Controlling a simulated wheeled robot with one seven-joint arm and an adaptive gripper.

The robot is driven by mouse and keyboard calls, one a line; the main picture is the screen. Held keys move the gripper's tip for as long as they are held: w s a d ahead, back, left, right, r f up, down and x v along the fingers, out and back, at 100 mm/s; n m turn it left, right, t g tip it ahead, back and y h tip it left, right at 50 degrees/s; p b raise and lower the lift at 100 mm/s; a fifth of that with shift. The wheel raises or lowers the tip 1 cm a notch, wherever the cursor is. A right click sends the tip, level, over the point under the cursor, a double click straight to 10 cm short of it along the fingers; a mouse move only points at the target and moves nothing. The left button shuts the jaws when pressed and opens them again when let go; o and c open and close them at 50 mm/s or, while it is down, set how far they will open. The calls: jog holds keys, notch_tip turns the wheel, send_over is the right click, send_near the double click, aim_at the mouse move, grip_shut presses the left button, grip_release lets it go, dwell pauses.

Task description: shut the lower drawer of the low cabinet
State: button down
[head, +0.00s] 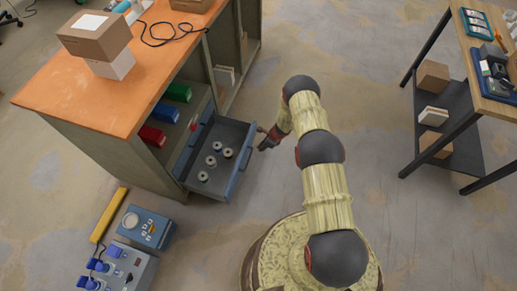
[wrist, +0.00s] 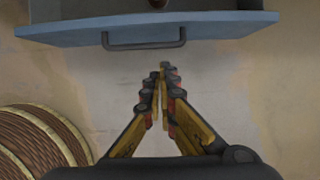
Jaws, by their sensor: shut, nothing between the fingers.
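The low cabinet (head: 98,139) has an orange top and stands at the left in the head view. Its blue-grey drawer (head: 239,170) is pulled out low on the side facing my arm, with several small round pieces (head: 217,146) inside. In the wrist view the drawer's blue front (wrist: 215,26) crosses the top of the picture, with a dark bar handle (wrist: 143,42). My gripper (head: 264,138) is just outside the drawer front in the head view. In the wrist view my gripper (wrist: 160,72) is shut and empty, its fingertips pointing at the front, a little short of the handle.
A blue box (head: 146,228) and a grey unit with blue plugs (head: 118,268) stand on the floor at the lower left. A shelved table (head: 446,118) stands at the right. The floor between table and my arm is clear.

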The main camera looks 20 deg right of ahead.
aim_at(250, 155)
jog(key=w+a+f+b, duration=0.1)
jog(key=a+f, duration=0.1)
jog(key=w+a+f+b, duration=0.1)
jog(key=f+b, duration=0.1)
jog(key=f, duration=0.1)
jog(key=w+a+f+b, duration=0.2)
jog(key=shift+a+f, duration=0.25)
jog(key=shift+a, duration=0.1)
jog(key=shift+a+r, duration=0.1)
